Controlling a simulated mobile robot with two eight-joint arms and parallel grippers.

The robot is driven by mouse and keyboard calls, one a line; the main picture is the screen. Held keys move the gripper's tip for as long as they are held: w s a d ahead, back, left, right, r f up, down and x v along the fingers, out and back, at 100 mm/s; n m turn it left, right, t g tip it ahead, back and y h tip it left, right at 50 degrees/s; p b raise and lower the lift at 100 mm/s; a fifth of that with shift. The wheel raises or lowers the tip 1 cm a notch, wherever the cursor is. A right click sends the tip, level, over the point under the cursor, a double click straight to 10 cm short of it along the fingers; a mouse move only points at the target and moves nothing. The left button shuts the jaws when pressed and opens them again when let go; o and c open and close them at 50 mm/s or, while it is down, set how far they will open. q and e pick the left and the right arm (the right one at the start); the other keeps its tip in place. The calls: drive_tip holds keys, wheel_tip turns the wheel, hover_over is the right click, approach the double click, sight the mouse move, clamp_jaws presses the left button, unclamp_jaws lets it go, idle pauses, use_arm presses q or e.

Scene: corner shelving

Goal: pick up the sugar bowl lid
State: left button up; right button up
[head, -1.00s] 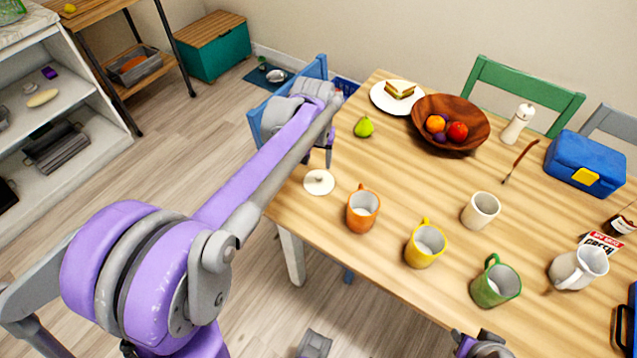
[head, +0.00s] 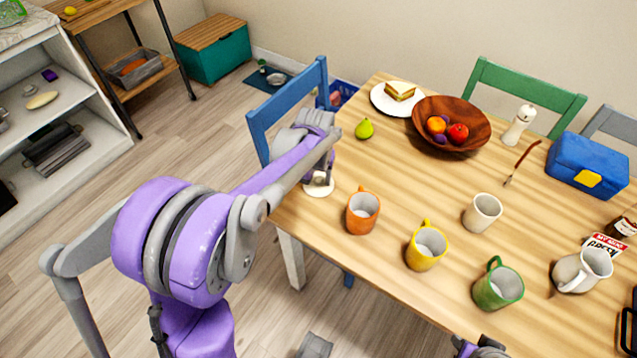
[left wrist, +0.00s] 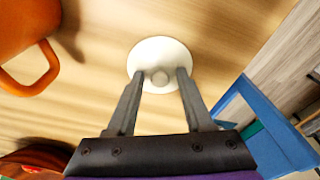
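The sugar bowl lid (head: 319,190) is a white round disc with a small knob, lying on the table near its left edge. My left gripper (head: 319,179) is over it and hides part of it in the head view. In the left wrist view, the fingers of the left gripper (left wrist: 160,76) are apart, one on each side of the knob of the lid (left wrist: 160,50). I cannot tell whether they touch it. My right gripper (head: 484,350) is only partly in view at the bottom edge.
An orange mug (head: 362,212) stands close to the right of the lid, with a yellow mug (head: 426,249) beyond it. A blue chair (head: 288,105) stands at the table's left edge.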

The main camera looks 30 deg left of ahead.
use_arm(q)
clamp_jaws()
drive_tip(key=shift+r, duration=0.15)
